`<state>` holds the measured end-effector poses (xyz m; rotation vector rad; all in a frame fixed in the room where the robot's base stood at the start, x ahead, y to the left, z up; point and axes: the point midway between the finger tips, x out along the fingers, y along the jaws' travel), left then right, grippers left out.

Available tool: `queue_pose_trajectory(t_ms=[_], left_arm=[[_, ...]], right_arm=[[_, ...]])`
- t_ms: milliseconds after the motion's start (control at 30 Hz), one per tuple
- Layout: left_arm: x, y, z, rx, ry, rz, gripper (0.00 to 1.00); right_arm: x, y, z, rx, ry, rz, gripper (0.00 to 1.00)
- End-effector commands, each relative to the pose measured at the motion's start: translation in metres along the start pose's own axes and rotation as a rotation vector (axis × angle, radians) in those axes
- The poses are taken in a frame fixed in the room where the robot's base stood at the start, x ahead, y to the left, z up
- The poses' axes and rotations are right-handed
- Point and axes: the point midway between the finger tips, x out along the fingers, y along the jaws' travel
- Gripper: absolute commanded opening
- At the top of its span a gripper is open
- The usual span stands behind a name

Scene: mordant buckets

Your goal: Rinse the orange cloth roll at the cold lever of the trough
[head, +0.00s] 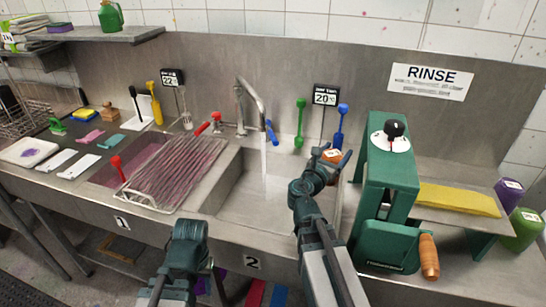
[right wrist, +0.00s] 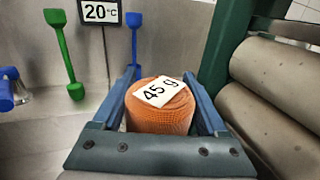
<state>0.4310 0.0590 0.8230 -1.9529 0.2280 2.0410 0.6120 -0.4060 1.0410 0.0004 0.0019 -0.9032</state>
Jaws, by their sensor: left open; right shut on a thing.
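The orange cloth roll (right wrist: 160,108) is upright between the blue fingers of my right gripper (right wrist: 165,95), with a "45 g" tag on top. In the head view my right gripper (head: 332,158) holds the roll (head: 331,154) above the right side of the trough basin (head: 230,190), apart from the water stream. The blue cold lever (head: 271,132) is on the right of the tap (head: 250,95); the red lever (head: 203,129) is on the left. Water (head: 263,155) runs from the tap into the basin. My left gripper (head: 188,240) is open, low in front of the trough; its fingertips are unclear.
A green wringer (head: 385,190) with rollers stands close to the right of my right gripper. A drain rack (head: 175,172) lies left of the basin. Green (head: 300,122) and blue (head: 341,125) paddles flank the 20 °C display (head: 326,95). A yellow cloth (head: 458,199) lies right.

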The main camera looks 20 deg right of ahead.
Motion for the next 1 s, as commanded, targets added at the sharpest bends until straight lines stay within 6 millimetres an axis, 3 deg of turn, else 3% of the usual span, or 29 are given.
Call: queue_pose_trajectory(t_ms=[133,233,400,600,800,1000], left_arm=[[0.001,0.0,0.0,0.0,0.0,0.0,0.5],[0.005,0.0,0.0,0.0,0.0,0.0,0.5],[0.012,0.001,-0.001,0.0,0.0,0.0,0.5],[0.018,0.002,-0.001,0.0,0.0,0.0,0.5],[0.021,0.002,-0.001,0.0,0.0,0.0,0.5],[0.021,0.002,-0.001,0.001,0.0,0.0,0.5]], right_arm=[[-0.006,0.008,-0.001,0.0,0.0,0.008,0.13],[-0.024,0.03,-0.005,0.0,0.0,0.027,0.13],[-0.076,0.08,-0.012,0.0,-0.001,0.069,0.13],[-0.135,0.122,-0.018,0.0,-0.001,0.108,0.13],[-0.168,0.14,-0.021,0.0,-0.001,0.125,0.13],[-0.174,0.143,-0.021,0.0,-0.001,0.127,0.13]])
